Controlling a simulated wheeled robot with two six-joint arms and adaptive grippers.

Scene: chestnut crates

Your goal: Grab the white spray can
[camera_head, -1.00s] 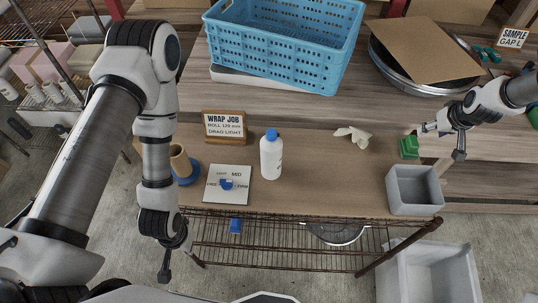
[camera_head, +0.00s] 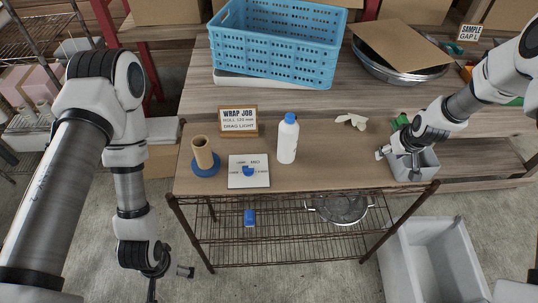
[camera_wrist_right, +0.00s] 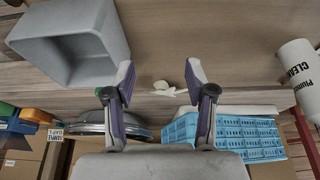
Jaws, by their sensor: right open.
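The white can (camera_head: 288,142) with a blue cap stands upright on the table, right of the sign. In the right wrist view it shows at the right edge (camera_wrist_right: 298,72) with dark lettering, partly cut off. My right gripper (camera_head: 399,160) is open and empty, over or just in front of the small grey bin and well to the right of the can. Its two spread fingers also show in the right wrist view (camera_wrist_right: 159,88), with nothing between them. My left gripper (camera_head: 168,279) hangs low at the left, off the table and far from the can; its opening is unclear.
The grey bin (camera_head: 428,174) is at the table's right front. A white card (camera_head: 235,180), cardboard roll (camera_head: 203,150) and WRAP JOB sign (camera_head: 238,130) lie left of the can. A blue crate (camera_head: 270,55) stands behind. Crumpled pale material (camera_head: 351,122) lies between can and bin.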

